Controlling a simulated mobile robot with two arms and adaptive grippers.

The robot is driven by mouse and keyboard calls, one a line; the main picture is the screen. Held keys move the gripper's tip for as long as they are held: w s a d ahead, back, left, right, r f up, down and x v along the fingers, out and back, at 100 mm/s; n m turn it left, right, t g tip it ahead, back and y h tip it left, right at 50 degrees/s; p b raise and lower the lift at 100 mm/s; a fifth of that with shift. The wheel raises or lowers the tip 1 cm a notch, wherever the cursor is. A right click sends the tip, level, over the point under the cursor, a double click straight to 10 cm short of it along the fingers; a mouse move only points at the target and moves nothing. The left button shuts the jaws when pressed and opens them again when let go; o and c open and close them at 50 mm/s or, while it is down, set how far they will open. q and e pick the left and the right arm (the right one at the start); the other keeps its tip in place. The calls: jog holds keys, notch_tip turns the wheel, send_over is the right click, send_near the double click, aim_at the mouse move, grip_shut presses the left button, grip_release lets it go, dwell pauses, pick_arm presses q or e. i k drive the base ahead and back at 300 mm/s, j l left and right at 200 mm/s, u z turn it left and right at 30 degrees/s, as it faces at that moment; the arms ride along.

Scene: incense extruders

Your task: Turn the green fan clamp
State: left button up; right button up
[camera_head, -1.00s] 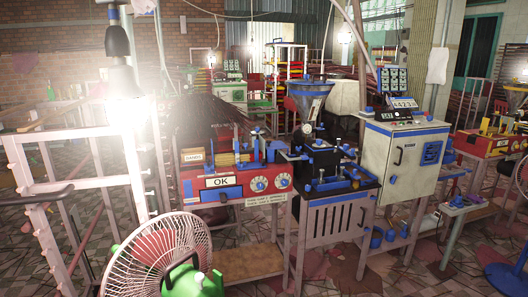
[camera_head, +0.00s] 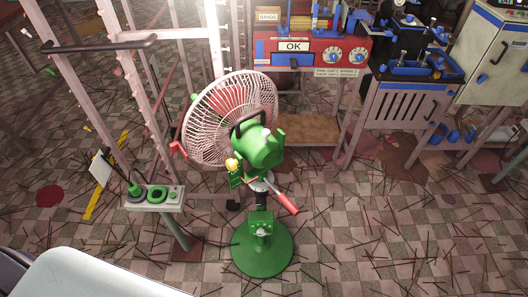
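A pedestal fan (camera_head: 235,115) stands on the floor in the middle of the view. It has a white wire cage facing up and left, a green motor housing (camera_head: 258,148) and a round green base (camera_head: 262,252). A small green bracket with a yellow knob (camera_head: 232,165) sits at the left under the motor housing. A lever with a red grip (camera_head: 288,203) points down and right from the neck below the motor. I cannot tell for certain which part is the clamp. Neither of my grippers is in view.
A pale metal rack (camera_head: 105,90) and a red machine marked OK (camera_head: 310,52) stand behind. Thin sticks litter the tiled floor, which is otherwise open at front right.

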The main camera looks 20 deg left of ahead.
aim_at(260, 201)
jog(key=k+j+z, duration=0.1)
jog(key=j, duration=0.35)
jog(key=k+j+z, duration=0.15)
jog(key=j, duration=0.3)
jog(key=k+j+z, duration=0.1)
jog(key=k+j, duration=0.2)
jog(key=k+j+z, duration=0.1)
jog(key=j, duration=0.4)
jog(key=k, duration=0.1)
